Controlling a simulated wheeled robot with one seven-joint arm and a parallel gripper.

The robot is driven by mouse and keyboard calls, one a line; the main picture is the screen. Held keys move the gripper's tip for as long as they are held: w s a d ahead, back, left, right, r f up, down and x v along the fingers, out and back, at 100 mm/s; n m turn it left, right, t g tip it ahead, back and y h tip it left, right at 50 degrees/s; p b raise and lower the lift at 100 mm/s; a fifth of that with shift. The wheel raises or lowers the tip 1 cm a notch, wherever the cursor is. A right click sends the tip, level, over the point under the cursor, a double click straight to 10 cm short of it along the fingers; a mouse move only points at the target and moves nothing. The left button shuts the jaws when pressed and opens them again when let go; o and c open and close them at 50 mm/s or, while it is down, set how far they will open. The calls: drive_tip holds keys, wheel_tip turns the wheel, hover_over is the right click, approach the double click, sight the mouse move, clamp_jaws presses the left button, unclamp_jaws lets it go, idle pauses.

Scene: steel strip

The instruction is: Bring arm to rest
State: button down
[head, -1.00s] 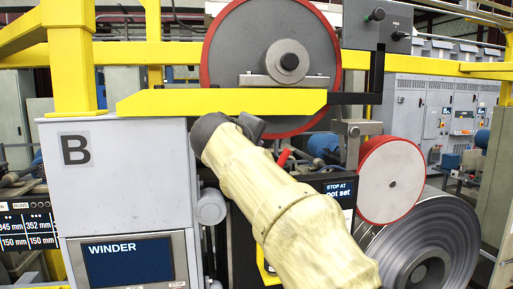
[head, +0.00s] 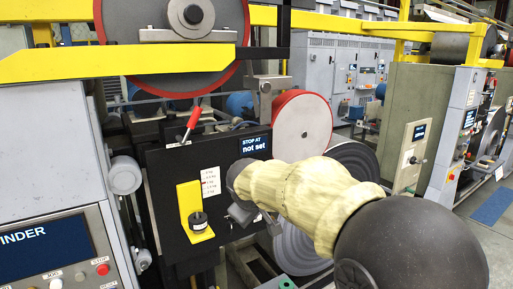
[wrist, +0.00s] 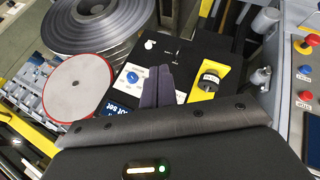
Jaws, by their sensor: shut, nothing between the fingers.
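My arm (head: 295,195), in a pale yellow sleeve with a dark round joint at lower right, reaches leftward across the head view. My gripper (head: 242,213) is at its far end, in front of the black control panel (head: 160,165), and is partly hidden by the arm. In the wrist view my gripper (wrist: 158,88) shows two dark fingers together, with nothing between them. They overlap the panel between a blue knob (wrist: 133,76) and a yellow bracket (wrist: 208,80). I cannot tell how far they are from the panel.
A red-rimmed wheel (head: 302,128) and a steel strip coil (head: 350,160) are behind the arm. The winder cabinet (head: 45,120) is at left, with its screen (head: 40,243) below. A red-handled lever (head: 193,120) sticks up above the panel. Open floor (head: 490,250) shows at right.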

drive_tip(key=s+d+f+m+g, duration=0.2)
drive_tip(key=s+d+f+m, duration=0.2)
drive_tip(key=s+d+f, duration=0.4)
drive_tip(key=s+d+f+m+g, duration=0.3)
drive_tip(key=s+d+f+m, duration=0.2)
drive_tip(key=s+f, duration=0.6)
drive_tip(key=s+d, duration=0.2)
drive_tip(key=s, duration=0.1)
drive_tip(key=shift+d+y, duration=0.35)
drive_tip(key=shift+y, duration=0.05)
drive_tip(key=shift+s, duration=0.1)
idle(0.5)
